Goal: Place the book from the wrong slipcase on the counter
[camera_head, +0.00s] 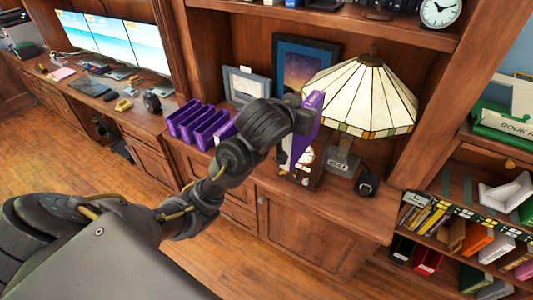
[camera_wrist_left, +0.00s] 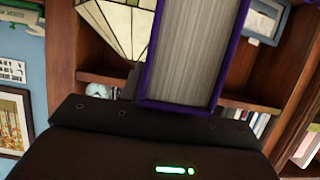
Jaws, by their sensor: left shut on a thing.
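A purple book (camera_head: 307,128) is in my left gripper (camera_head: 298,112), held upright in the air over the counter (camera_head: 345,203), in front of the lamp. In the left wrist view the book (camera_wrist_left: 192,52) shows its pale page block framed by purple covers, rising from the gripper. The fingers are largely hidden. Purple slipcases (camera_head: 186,112) stand in a row on the counter to the left, behind my arm; the rightmost one is partly hidden by it. My right gripper is in neither view.
A stained-glass lamp (camera_head: 365,92) stands behind the book. A clock-like object (camera_head: 302,165) is below it, and a small black object (camera_head: 367,184) is to the right. Framed pictures (camera_head: 303,68) lean at the back. Bare counter shows at the front right.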

